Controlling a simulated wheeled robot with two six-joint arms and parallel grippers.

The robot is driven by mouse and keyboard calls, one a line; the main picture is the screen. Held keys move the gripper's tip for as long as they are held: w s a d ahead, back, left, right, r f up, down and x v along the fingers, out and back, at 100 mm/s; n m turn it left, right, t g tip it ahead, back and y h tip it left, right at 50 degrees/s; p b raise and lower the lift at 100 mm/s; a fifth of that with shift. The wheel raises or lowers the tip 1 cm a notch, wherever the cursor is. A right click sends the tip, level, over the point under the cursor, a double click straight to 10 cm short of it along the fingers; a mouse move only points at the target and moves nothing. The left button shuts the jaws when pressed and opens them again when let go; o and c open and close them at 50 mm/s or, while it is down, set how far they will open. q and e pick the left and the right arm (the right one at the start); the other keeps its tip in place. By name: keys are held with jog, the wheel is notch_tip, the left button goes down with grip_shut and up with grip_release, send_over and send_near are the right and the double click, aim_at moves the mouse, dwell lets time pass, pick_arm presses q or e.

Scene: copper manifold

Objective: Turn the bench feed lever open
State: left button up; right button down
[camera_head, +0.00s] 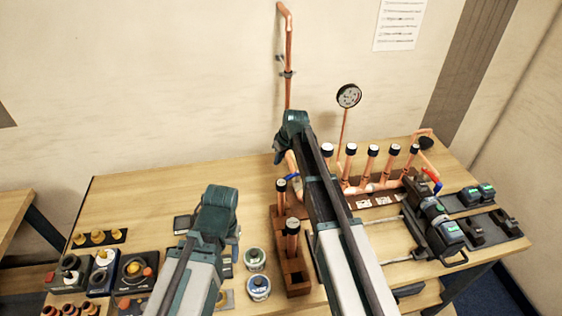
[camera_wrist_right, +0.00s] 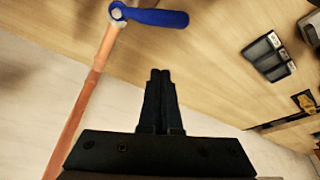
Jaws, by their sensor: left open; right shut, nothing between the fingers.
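A blue lever (camera_wrist_right: 155,18) sits on a copper pipe (camera_wrist_right: 88,90) at the top of the right wrist view. Its handle points right from the valve, across the pipe's line. In the head view my right arm hides most of this area. My right gripper (camera_wrist_right: 160,75) is shut and empty, apart from the lever, with its tips below the handle in the wrist picture. In the head view the right gripper (camera_head: 291,128) is near the wall pipe (camera_head: 288,60), its fingers hidden. My left gripper (camera_head: 220,205) is over the bench's left half, open, its fingertips not clearly visible.
A wooden rack (camera_head: 292,279), capped copper manifold (camera_head: 372,160) and gauge (camera_head: 348,96) stand around my right arm. A red lever (camera_head: 433,178) and a clamp fixture (camera_head: 436,225) are at right. Tins (camera_head: 258,287) and small boxes (camera_head: 135,270) lie front left. The back-left bench is clear.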

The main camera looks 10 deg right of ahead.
aim_at(290, 177)
jog(key=f+b, duration=0.1)
jog(key=s+f+b, duration=0.1)
jog(key=s+d+f+b, duration=0.1)
jog(key=f, duration=0.1)
jog(key=shift+s+d+f, duration=0.1)
jog(key=shift+s, duration=0.05)
